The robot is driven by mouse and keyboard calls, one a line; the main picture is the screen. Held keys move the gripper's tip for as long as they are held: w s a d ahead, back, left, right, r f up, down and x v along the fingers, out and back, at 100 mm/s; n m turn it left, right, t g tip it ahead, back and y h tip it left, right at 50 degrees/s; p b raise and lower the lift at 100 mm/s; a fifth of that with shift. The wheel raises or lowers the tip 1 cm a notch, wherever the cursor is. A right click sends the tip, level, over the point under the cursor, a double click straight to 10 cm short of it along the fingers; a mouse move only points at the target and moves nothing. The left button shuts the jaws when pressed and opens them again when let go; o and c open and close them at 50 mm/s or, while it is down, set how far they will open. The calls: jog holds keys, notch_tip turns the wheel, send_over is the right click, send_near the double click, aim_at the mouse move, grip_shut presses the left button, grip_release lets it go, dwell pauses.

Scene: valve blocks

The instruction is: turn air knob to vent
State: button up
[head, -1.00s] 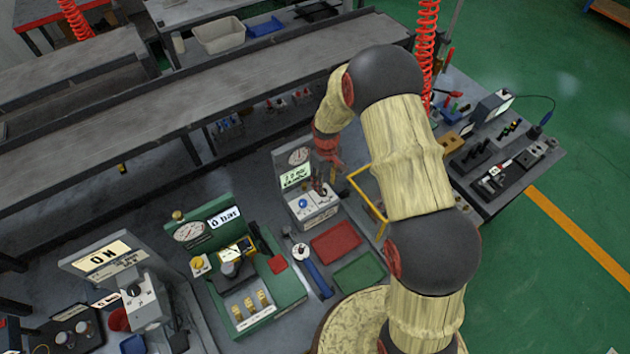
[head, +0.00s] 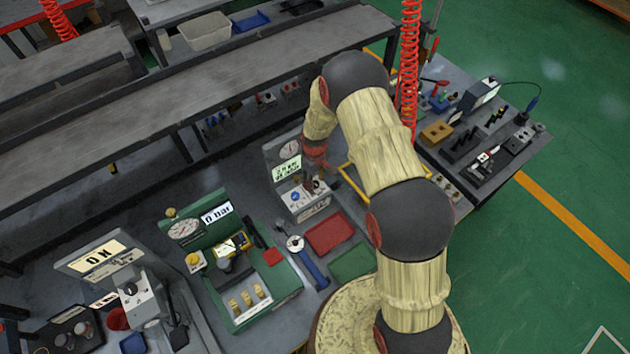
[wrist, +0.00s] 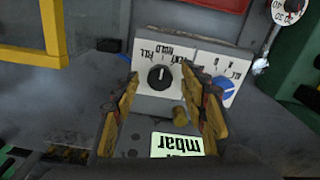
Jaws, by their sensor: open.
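The air knob (wrist: 159,77) is a round black knob with a white mark, on a white plate with upside-down labels that appear to read FILL, HOLD and VENT, in the wrist view. The mark points roughly upward in that view; I cannot tell exactly which label it meets. My gripper (wrist: 160,84) is open, with one yellow-and-dark finger on each side of the knob; contact is not clear. In the head view my gripper (head: 316,164) is at the small grey panel box (head: 315,209), partly covering the knob area.
A blue knob (wrist: 223,86) sits beside the right finger. A green mbar display (wrist: 177,144) and a brass stub (wrist: 179,115) lie close to the fingers. A yellow frame (head: 357,186) stands beside the box. Red (head: 329,234) and green (head: 353,262) trays lie in front.

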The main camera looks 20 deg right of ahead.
jog(key=c, duration=1.1)
grip_shut()
